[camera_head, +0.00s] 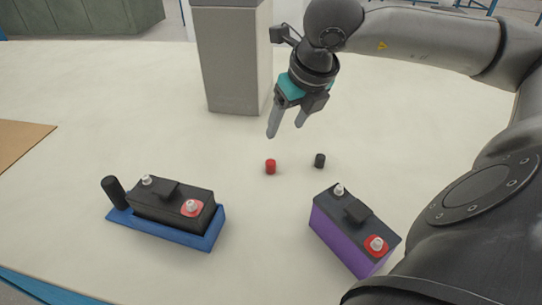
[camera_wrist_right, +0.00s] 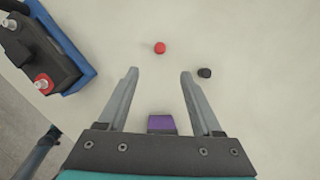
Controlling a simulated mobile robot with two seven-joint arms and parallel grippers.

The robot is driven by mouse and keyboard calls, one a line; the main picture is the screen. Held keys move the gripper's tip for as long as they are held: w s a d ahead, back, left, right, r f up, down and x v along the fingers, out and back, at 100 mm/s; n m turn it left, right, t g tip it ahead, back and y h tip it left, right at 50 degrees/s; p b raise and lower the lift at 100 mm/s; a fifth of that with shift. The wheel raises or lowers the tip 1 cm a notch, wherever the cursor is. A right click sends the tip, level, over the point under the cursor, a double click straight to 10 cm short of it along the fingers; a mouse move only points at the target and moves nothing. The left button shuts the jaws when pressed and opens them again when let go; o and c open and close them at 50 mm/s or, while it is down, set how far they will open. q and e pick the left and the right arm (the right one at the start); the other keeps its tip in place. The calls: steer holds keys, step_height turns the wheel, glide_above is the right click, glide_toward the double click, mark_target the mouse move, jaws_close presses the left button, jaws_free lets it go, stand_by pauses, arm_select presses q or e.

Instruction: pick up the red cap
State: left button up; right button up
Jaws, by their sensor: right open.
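The red cap (camera_head: 270,167) is a small red cylinder standing on the pale tabletop, between the two batteries. In the right wrist view the red cap (camera_wrist_right: 160,48) lies ahead of the fingertips, roughly centred between them. My right gripper (camera_head: 285,130) is open and empty. It hangs above the table, up and slightly right of the red cap in the head view, apart from it. The right wrist view shows both fingers of this gripper (camera_wrist_right: 159,72) spread. My left gripper is in neither view.
A black cap (camera_head: 320,160) stands right of the red one. A black battery in a blue tray (camera_head: 207,243) is at left, a purple battery (camera_head: 337,242) at right. A grey pillar (camera_head: 232,70) rises behind. A brown board (camera_head: 18,142) lies far left.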

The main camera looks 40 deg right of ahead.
steer(key=f, duration=0.1)
steer(key=b, duration=0.2)
glide_toward(271, 162)
steer(key=x, duration=0.2)
steer(key=shift+b+x, duration=0.45)
steer(key=shift+x, duration=2.25)
steer(key=shift+w+f, duration=0.3)
steer(key=shift+f, duration=0.3)
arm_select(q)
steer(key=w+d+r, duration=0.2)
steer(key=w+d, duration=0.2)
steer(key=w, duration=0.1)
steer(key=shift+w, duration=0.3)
arm_select(e)
jaws_close()
